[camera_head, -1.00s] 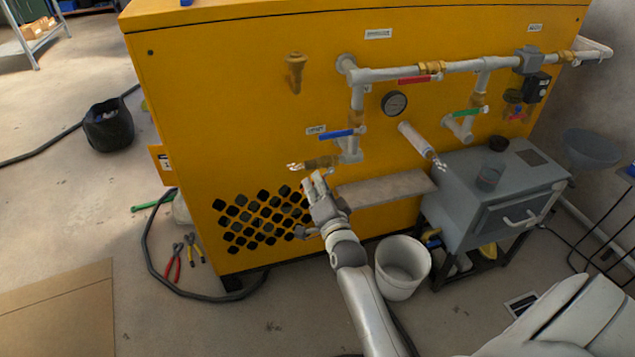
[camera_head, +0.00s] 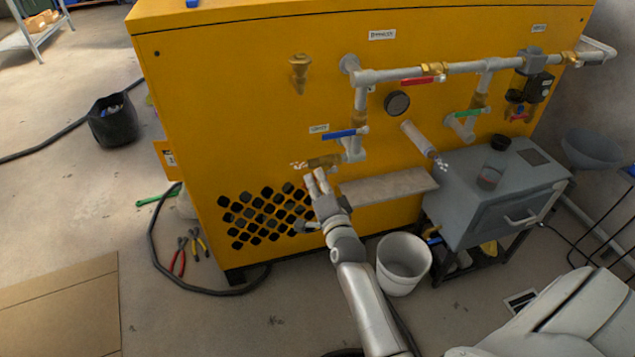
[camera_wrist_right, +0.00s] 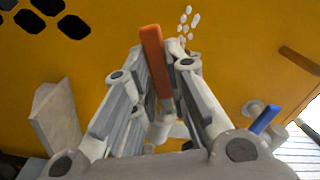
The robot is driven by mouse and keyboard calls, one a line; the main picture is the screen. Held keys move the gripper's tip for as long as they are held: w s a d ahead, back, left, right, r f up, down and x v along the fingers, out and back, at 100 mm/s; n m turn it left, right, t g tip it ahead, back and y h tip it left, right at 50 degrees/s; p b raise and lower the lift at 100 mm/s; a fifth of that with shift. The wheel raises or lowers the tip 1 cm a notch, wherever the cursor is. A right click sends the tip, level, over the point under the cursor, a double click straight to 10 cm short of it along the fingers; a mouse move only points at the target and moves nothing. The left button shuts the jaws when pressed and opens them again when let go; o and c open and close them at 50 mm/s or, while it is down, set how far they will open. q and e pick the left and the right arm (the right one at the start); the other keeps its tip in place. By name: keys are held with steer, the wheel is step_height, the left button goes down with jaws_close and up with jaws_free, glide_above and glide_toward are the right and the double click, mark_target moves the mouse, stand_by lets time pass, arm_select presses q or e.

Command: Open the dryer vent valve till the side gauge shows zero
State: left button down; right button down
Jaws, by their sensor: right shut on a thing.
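My right gripper (camera_head: 316,180) is at the lower left of the yellow dryer's piping, just below a brass fitting (camera_head: 322,161). In the right wrist view its fingers (camera_wrist_right: 160,95) are closed around an orange lever (camera_wrist_right: 153,55); the head view hides this lever behind the fingers. White specks (camera_head: 298,165) show at the fitting's left end, and also in the wrist view (camera_wrist_right: 187,22). A blue-handled valve (camera_head: 338,133) sits just above. The round gauge (camera_head: 397,103) on the panel looks dark, and its needle cannot be read. My left gripper is out of view.
A red handle (camera_head: 417,81) and a green handle (camera_head: 467,113) sit on the pipes. A grey ledge (camera_head: 388,188), white bucket (camera_head: 403,265) and grey box (camera_head: 510,195) with a bottle are right of my arm. A hose (camera_head: 155,250) and pliers lie on the left floor.

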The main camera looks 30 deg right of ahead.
steer(key=c, duration=1.4)
jaws_free()
steer(key=v, duration=1.2)
steer(key=shift+f, duration=0.1)
